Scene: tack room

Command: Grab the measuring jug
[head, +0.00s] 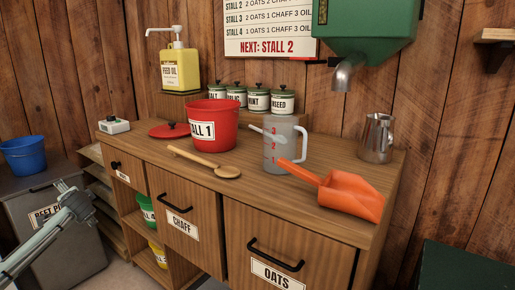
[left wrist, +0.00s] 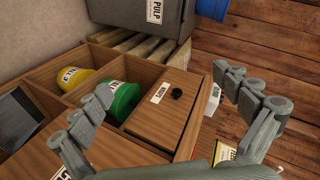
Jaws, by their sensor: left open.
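My left gripper (head: 78,204) is open and empty, low at the left, well away from the jug. In the left wrist view the open fingers (left wrist: 163,84) face the cabinet, and the jug is not seen. My right gripper is not in view.
An orange scoop (head: 350,195) lies right of the jug, and a wooden spoon (head: 205,163) lies left. A red bucket (head: 210,125), a metal pitcher (head: 377,138) and several canisters (head: 258,98) stand around.

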